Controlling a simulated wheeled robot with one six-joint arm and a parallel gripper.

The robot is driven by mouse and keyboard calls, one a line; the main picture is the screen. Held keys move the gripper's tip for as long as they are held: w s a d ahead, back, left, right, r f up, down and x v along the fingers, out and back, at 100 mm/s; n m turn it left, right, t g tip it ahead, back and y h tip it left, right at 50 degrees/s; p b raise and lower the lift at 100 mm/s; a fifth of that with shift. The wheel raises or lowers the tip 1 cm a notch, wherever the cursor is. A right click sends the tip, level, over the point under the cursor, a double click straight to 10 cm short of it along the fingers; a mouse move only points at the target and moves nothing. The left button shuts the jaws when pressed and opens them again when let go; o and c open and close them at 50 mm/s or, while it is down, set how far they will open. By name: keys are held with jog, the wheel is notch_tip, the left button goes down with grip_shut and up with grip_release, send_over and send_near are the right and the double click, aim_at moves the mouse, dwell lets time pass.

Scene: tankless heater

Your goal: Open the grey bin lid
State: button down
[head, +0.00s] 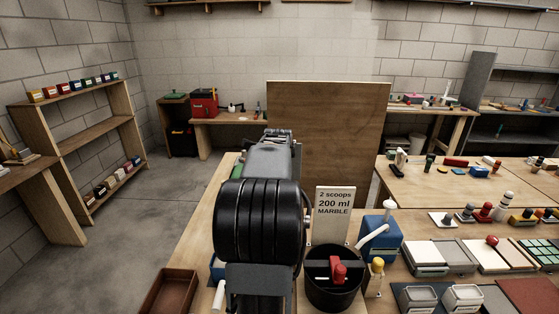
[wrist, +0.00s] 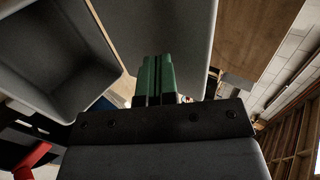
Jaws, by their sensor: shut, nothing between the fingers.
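In the wrist view, a grey bin (wrist: 62,68) shows at the left with its hollow inside in sight. A flat grey panel, which looks like its lid (wrist: 165,28), stands beside the opening, raised off it. My gripper (wrist: 157,62) has green fingers that are shut together with nothing between them. The fingertips overlap the panel in the picture; I cannot tell whether they touch it. In the head view my arm hides the bin, the lid and the fingers.
A sign (head: 334,201), a black bucket (head: 333,294) with a red-handled part, and a blue container (head: 380,239) stand right of my arm. Trays and small parts crowd the bench further right. A brown board (head: 340,125) stands behind. The floor at left (head: 160,215) is clear.

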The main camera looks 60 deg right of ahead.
jog(key=r+b+v, duration=0.1)
jog(key=b+v, duration=0.1)
jog(key=v, duration=1)
jog(key=shift+d, duration=0.3)
jog(key=shift+w+a, duration=0.1)
jog(key=shift+w, duration=0.1)
